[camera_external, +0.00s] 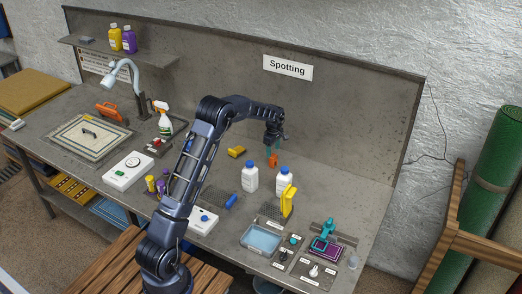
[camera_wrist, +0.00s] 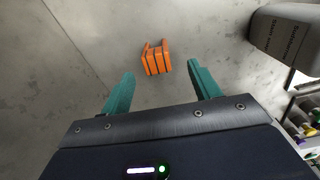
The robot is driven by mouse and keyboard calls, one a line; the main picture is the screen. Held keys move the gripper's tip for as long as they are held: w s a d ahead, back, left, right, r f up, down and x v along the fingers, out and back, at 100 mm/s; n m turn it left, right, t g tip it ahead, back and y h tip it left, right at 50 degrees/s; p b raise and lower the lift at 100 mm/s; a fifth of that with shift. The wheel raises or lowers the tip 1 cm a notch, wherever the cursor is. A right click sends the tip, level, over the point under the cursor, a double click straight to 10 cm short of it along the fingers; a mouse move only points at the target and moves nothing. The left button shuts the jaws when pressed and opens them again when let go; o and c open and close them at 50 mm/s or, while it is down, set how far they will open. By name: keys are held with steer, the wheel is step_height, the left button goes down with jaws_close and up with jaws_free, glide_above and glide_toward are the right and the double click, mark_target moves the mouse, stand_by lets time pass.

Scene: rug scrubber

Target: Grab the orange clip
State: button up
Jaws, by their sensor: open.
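The orange clip (camera_wrist: 157,60) shows in the wrist view just past my fingertips, roughly centred between them. It looks like a small block with prongs at its upper end and grooves along its face. In the external view the orange clip (camera_external: 272,160) is at the back of the bench, directly below my gripper (camera_external: 273,142). My gripper (camera_wrist: 160,80) is open, with its two teal fingers spread wide on either side of the view. Nothing is between the fingers. The exact gap from fingertips to clip is hard to tell.
A yellow object (camera_external: 236,152) lies left of the clip. The grey back panel (camera_external: 340,105) rises behind. Another orange item (camera_external: 111,111) lies at the far left.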

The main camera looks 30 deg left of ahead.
mark_target(273, 155)
steer(key=f, duration=0.7)
steer(key=shift+w+f, duration=0.2)
steer(key=shift+w, duration=0.05)
steer(key=c, duration=1.1)
